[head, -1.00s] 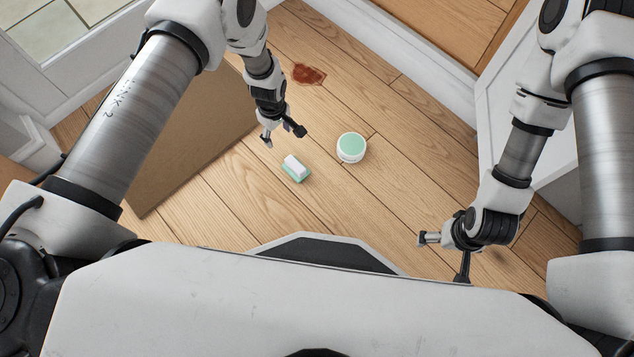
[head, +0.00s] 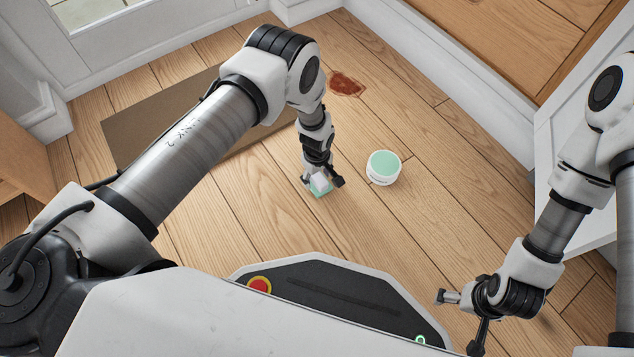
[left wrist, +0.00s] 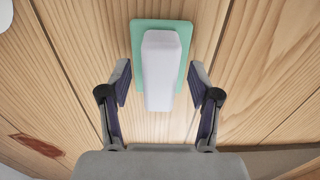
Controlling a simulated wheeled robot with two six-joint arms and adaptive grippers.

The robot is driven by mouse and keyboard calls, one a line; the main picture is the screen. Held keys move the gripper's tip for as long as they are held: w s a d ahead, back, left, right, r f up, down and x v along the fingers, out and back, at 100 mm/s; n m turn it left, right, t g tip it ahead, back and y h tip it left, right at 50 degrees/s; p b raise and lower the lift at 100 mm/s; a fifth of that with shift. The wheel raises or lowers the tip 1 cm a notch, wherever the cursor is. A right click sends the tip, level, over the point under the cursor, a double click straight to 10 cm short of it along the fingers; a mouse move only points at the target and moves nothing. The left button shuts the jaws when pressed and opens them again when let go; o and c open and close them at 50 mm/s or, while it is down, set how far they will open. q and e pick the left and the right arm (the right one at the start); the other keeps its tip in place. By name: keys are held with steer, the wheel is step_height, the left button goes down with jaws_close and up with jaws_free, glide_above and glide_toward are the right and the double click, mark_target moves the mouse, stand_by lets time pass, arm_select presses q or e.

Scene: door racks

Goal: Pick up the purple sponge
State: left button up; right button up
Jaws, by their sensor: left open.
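A pale, whitish-lavender block (head: 320,182) sits on a mint-green base (head: 322,192) on the wooden floor; no clearly purple sponge shows. My right gripper (head: 461,320) is open and empty at the lower right, far from the block.
A round white tub with a green top (head: 384,166) stands just right of the left gripper. A reddish-brown stain (head: 346,84) lies on the floor behind. A brown mat (head: 150,120) is at the left, a white cabinet (head: 570,150) at the right.

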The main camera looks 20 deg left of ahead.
arm_select(q)
steer(key=shift+r, duration=0.15)
jaws_close()
